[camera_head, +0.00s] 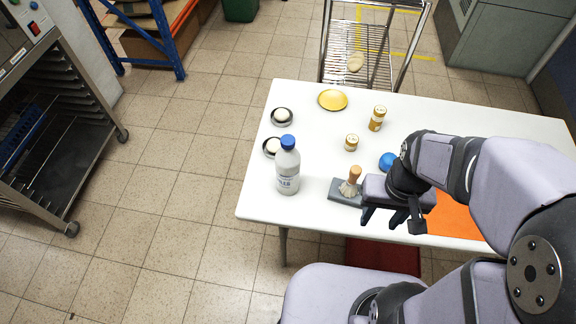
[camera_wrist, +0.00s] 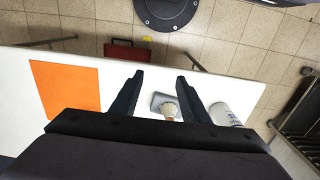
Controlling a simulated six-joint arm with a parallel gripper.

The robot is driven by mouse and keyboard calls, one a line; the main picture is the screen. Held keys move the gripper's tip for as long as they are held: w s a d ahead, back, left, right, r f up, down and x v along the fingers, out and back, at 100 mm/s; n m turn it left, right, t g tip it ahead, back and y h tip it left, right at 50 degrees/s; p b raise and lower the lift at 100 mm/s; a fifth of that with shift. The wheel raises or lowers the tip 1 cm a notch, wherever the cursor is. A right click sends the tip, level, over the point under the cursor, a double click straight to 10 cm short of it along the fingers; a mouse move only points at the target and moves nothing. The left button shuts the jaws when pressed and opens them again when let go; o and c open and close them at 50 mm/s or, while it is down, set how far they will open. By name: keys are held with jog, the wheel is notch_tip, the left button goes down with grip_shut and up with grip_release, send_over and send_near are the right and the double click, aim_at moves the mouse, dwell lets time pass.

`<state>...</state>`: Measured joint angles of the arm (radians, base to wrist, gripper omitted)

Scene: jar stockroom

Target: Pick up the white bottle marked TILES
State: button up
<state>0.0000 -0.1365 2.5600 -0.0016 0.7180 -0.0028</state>
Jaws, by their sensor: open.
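The white bottle (camera_head: 288,168) with a blue cap and dark lettering stands upright near the left front of the white table (camera_head: 330,228). Its label is too small to read for certain. The bottle also shows in the wrist view (camera_wrist: 224,114), just right of the right finger and partly hidden by it. My gripper (camera_head: 390,216) is open and empty over the front edge of the table, to the right of the bottle. In the wrist view my gripper's fingers (camera_wrist: 160,78) are spread apart, with a brush between them in the picture.
A brush (camera_head: 351,184) rests on a grey block (camera_head: 336,192) between bottle and gripper. Two small dishes (camera_head: 282,117) (camera_head: 273,147), a yellow dish (camera_head: 333,100), two amber jars (camera_head: 377,118) (camera_head: 351,142) and a blue ball (camera_head: 388,161) stand behind. An orange mat (camera_head: 455,222) lies right.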

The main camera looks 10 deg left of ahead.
jog(key=o, duration=0.8)
